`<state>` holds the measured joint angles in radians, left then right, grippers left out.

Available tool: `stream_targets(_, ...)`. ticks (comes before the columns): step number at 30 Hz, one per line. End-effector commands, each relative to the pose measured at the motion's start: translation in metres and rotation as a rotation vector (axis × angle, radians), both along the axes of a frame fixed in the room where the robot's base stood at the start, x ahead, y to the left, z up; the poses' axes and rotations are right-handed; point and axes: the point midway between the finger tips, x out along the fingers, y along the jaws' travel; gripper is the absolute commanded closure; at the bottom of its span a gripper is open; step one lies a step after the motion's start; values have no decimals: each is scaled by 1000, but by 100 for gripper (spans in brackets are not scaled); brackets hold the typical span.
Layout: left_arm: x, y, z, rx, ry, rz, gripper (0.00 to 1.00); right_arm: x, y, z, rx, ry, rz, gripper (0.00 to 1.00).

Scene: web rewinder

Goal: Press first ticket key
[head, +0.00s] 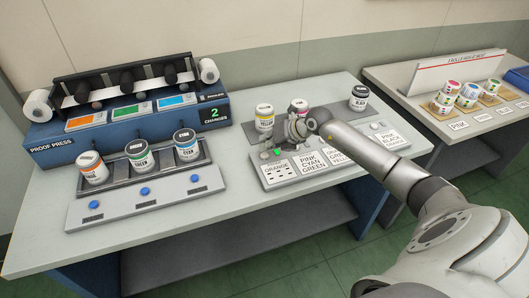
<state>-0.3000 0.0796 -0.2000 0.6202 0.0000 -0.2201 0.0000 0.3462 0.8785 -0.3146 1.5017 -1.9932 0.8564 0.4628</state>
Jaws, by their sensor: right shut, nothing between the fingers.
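The ticket panel (262,176) is a light grey unit near the middle of the table, with a row of printed tickets along its front. The first ticket reads ORANGE (277,170), and the second lists PINK, CYAN, GREEN (312,160). A small green lit spot (277,152) shows just above the ORANGE ticket. My right gripper (268,150) is shut and empty, with its tips low over the panel beside the green spot. The key under the tips is largely hidden, so I cannot tell whether they touch it. My left gripper is not in view.
Yellow (264,117), pink (299,105) and black (358,98) ink cans stand behind the panel. The blue proof press (50,150), reading 2 charges, stands left with orange, green and cyan cans before it. A second table (400,107) stands right.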

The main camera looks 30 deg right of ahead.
Motion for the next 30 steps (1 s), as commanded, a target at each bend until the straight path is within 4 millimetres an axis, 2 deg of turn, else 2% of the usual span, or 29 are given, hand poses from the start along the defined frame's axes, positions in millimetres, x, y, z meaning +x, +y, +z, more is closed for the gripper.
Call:
stream_targets(10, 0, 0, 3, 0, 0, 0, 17, 0, 0, 4, 1, -1, 0, 100)
stream_targets(24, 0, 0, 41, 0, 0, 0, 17, 0, 0, 49, 0, 0, 0, 100)
stream_targets(30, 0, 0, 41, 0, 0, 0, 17, 0, 0, 50, 0, 0, 0, 100)
